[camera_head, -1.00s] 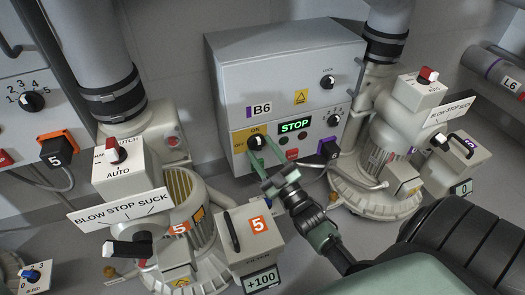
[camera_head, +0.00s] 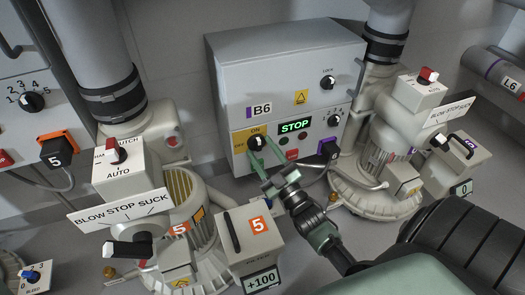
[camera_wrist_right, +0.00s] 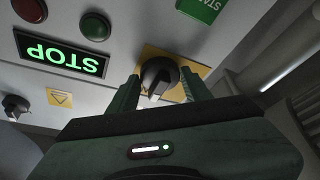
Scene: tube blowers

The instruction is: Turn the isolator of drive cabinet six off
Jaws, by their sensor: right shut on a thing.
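Drive cabinet B6 (camera_head: 290,85) is a grey box in the middle of the head view. Its isolator (camera_head: 256,142) is a black rotary knob on a yellow plate, with ON printed above it and OFF to its left. My right gripper (camera_head: 259,147) reaches up from the lower right, its green fingers on either side of the knob and shut on it. In the right wrist view, the isolator knob (camera_wrist_right: 158,76) sits between the two fingers, a white mark on its near end. Its exact angle is hard to tell. My left gripper is not in view.
A green STOP display (camera_head: 295,126) is lit beside the isolator. A LOCK knob (camera_head: 327,82) and a small selector (camera_head: 335,120) are on the same face. Blower 5's filter box (camera_head: 249,240) stands left of my forearm; another blower (camera_head: 378,185) stands to the right.

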